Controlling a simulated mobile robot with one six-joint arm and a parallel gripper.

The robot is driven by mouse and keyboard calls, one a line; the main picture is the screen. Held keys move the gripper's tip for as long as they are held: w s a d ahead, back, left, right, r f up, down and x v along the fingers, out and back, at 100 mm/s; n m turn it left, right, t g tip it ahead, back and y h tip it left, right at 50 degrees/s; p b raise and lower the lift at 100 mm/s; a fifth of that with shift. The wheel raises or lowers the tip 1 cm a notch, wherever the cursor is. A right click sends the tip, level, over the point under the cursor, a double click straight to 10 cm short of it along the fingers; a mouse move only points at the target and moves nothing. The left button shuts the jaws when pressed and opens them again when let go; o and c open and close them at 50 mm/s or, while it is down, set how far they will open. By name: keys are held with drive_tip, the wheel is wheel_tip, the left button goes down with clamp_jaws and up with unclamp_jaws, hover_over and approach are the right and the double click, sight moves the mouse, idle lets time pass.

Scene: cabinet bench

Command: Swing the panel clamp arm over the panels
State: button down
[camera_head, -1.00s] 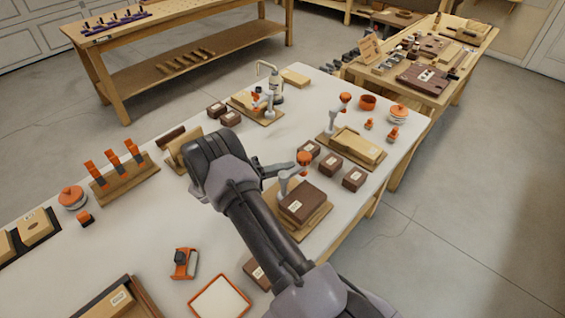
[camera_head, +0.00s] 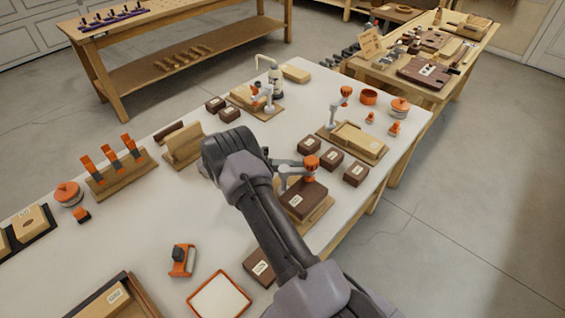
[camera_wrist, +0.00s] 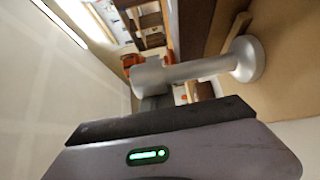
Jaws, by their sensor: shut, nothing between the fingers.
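The panel clamp has a grey post and arm (camera_head: 290,170) with an orange knob (camera_head: 311,163). It stands on a wooden board (camera_head: 318,214) beside a dark brown panel stack (camera_head: 304,201). In the picture the knob appears over the stack's far edge. My gripper (camera_head: 270,161) is shut and empty at the clamp's left, largely hidden behind my wrist. In the wrist view, the grey clamp (camera_wrist: 190,72) with its round base lies just beyond my dark finger edge (camera_wrist: 158,118). Contact between them cannot be told.
Several loose brown blocks (camera_head: 331,158) lie right of the clamp. A second clamp (camera_head: 337,108) stands behind, and another fixture with a bottle (camera_head: 275,82) is at the back. An orange-rimmed tray (camera_head: 219,299) is in front. The table's right edge is close.

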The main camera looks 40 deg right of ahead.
drive_tip(key=shift+s+m+g+y, duration=0.1)
drive_tip(key=shift+m+g+y, duration=0.3)
drive_tip(key=shift+g, duration=0.1)
idle(0.8)
drive_tip(key=shift+r, duration=0.1)
idle(0.5)
